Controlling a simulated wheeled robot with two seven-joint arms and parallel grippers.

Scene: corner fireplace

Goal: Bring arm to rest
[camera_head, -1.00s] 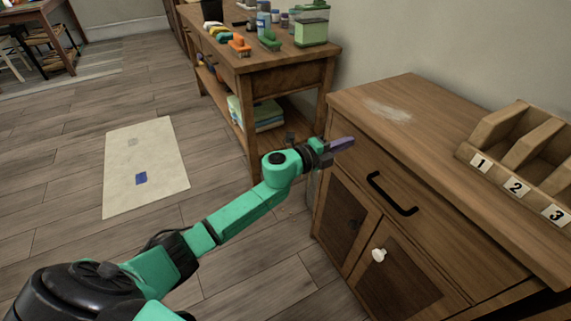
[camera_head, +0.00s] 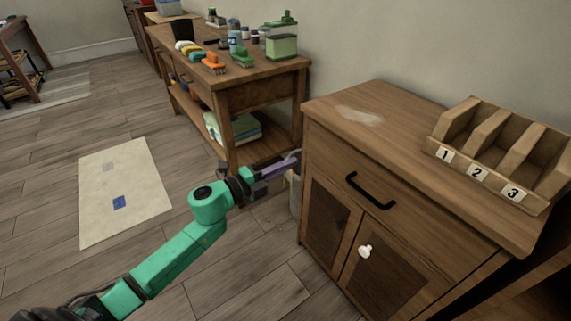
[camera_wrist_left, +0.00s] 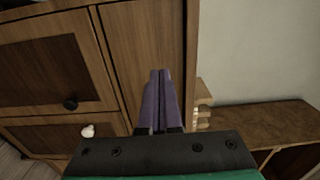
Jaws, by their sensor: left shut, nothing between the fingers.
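My left arm is green with black joints and comes in from the lower left in the head view. My left gripper (camera_head: 283,166) has purple fingers. It is in front of the left side of the wooden cabinet (camera_head: 385,233), below the level of its top. In the left wrist view the two purple fingers (camera_wrist_left: 159,95) lie side by side, shut, with nothing held. The cabinet's wooden front (camera_wrist_left: 50,65) is beyond them. My right gripper is in neither view.
The cabinet has a black drawer handle (camera_head: 370,191) and a white knob (camera_head: 365,251). A numbered wooden organizer (camera_head: 478,172) stands on it. A wooden workbench (camera_head: 262,92) with brushes and bottles stands behind. A pale mat (camera_head: 124,180) lies on the open floor at left.

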